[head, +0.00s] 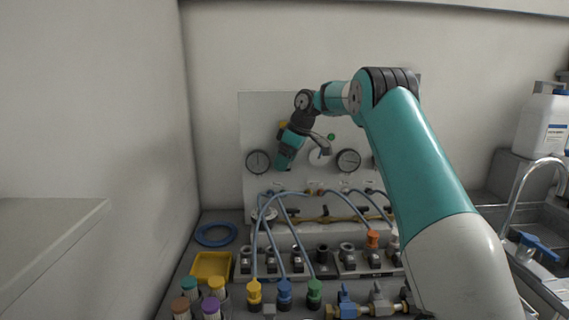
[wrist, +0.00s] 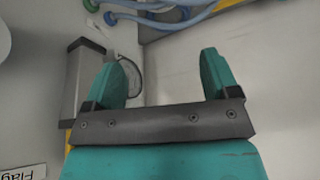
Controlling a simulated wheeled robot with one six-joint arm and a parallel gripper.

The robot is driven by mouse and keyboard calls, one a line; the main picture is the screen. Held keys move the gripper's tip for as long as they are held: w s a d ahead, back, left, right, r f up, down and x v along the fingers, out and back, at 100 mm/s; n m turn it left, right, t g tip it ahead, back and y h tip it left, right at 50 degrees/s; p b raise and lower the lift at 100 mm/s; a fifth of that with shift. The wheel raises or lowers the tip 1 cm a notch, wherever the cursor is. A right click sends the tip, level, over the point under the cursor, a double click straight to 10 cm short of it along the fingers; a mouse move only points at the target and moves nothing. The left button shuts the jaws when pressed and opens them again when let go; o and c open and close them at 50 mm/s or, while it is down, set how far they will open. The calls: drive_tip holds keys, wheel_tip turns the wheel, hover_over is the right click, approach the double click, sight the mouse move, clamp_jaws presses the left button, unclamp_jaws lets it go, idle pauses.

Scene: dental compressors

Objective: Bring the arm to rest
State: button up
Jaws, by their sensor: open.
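My gripper (head: 284,160) hangs at the end of my bent arm, in front of the upright panel (head: 257,120) with its round gauges, above the blue hoses. In the wrist view my gripper (wrist: 167,68) has its two teal fingers spread wide apart. Nothing is between the fingers there. My arm comes in from the lower right of the head view, rises to an elbow at upper centre and bends left and down to the gripper. The arm hides part of the panel and the bench's right side.
Blue hoses (head: 268,207) arch over the bench below the gripper. A yellow tray (head: 211,265), a blue ring (head: 216,234) and several capped bottles stand at left. A sink tap (head: 512,200) and a white canister (head: 542,125) are at right. A pale shelf (head: 45,235) juts out at far left.

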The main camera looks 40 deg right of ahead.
idle(0.3)
drive_tip(key=s+a+r, duration=0.2)
drive_tip(key=s+a, duration=0.2)
drive_tip(key=a, duration=0.4)
drive_tip(key=s+a+r+g+y, duration=0.15)
drive_tip(key=s+a, duration=0.25)
drive_tip(key=a, duration=0.4)
drive_tip(key=s+a+r, duration=0.2)
drive_tip(key=s+a, duration=0.3)
drive_tip(key=a, duration=0.3)
drive_tip(key=s+a+f, duration=0.1)
drive_tip(key=s+a, duration=0.2)
drive_tip(key=s, duration=0.6)
drive_tip(key=s+a+f+g, duration=0.1)
drive_tip(key=s+a+f, duration=0.1)
drive_tip(key=s, duration=0.7)
drive_tip(key=s+a+f+g, duration=0.1)
drive_tip(key=s+a, duration=0.3)
drive_tip(key=s, duration=0.5)
drive_tip(key=shift+s+a+f, duration=0.2)
drive_tip(key=shift+a+f, duration=0.15)
drive_tip(key=shift+f, duration=0.15)
